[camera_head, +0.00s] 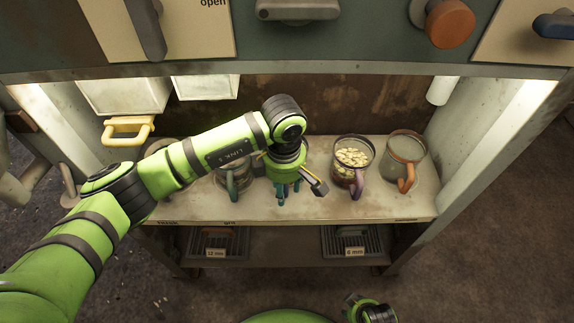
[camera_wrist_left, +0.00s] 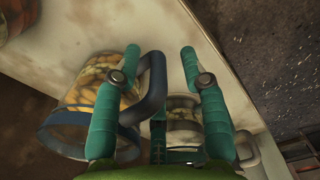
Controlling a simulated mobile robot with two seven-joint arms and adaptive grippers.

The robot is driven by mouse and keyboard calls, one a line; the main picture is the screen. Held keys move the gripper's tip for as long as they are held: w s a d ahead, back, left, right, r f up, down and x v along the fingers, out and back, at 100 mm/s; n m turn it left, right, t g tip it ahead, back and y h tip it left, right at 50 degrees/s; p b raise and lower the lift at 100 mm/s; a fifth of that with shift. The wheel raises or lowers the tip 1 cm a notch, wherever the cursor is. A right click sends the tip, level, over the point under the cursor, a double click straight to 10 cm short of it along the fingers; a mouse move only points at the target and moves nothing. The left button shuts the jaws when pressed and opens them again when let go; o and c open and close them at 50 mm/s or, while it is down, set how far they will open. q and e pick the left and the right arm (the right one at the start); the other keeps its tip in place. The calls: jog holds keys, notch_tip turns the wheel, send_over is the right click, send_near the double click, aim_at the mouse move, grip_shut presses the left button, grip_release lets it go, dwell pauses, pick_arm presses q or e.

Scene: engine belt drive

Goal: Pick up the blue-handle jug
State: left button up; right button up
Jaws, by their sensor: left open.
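The blue-handle jug (camera_wrist_left: 88,95) shows in the left wrist view, with a blue rim, a dark blue handle (camera_wrist_left: 157,82) and yellowish pieces inside. In the head view my left gripper and wrist hide it. My left gripper (camera_head: 288,190) is open over the row of jugs. In the left wrist view its two teal fingers (camera_wrist_left: 160,55) stand apart, with the blue handle showing between them, closer to the left finger. I cannot tell whether either finger touches the jug. My right gripper is not in view.
A jug with a grey-green handle (camera_head: 232,182) stands left of my gripper. A purple-handle jug (camera_head: 352,160) and an orange-handle jug (camera_head: 405,158) stand to the right on the shelf (camera_head: 400,207). A yellow-handled bin (camera_head: 128,130) hangs at upper left. Labelled trays (camera_head: 355,243) lie below.

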pick_arm(q)
grip_shut()
jog(key=shift+r, duration=0.1)
